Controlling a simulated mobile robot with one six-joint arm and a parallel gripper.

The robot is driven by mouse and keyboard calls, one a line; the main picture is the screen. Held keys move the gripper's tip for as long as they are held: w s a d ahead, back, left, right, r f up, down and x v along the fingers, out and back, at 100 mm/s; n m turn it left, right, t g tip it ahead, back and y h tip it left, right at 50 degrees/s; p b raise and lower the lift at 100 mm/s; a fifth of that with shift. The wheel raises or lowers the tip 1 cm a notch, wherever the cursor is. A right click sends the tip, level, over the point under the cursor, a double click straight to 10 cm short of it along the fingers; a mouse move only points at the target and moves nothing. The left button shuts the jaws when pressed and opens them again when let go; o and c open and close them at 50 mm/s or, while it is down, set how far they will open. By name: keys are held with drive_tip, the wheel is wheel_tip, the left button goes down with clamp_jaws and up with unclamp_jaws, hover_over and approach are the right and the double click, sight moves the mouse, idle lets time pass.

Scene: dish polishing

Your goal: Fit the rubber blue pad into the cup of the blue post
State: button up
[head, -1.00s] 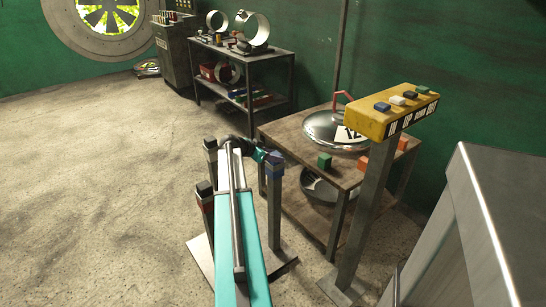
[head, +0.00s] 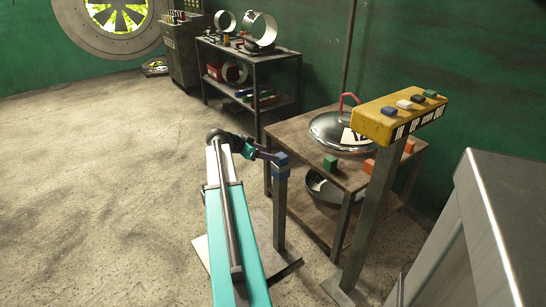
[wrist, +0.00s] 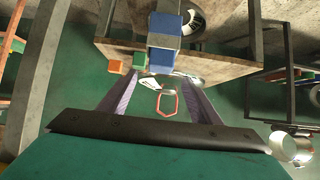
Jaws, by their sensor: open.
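The blue pad (head: 281,158) sits on top of the blue post (head: 280,215), at its blue-banded cup (head: 281,172). In the wrist view, which looks upside down, the pad (wrist: 160,61) is at the post's end beyond a grey section, with the blue band (wrist: 165,24) above it in the picture. How deep the pad sits I cannot tell. My gripper (head: 272,155) is open and empty, just left of the pad in the head view. Its two purple fingers (wrist: 160,77) point towards the pad, with the tips short of it.
A wooden table (head: 295,142) with a green block (head: 330,162), orange blocks (head: 370,166) and a shiny lid (head: 335,133) stands right behind the post. A yellow-topped stand (head: 375,120) and a grey cabinet (head: 490,190) are at the right. Open floor lies left.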

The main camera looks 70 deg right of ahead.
drive_tip(key=shift+v, duration=1.55)
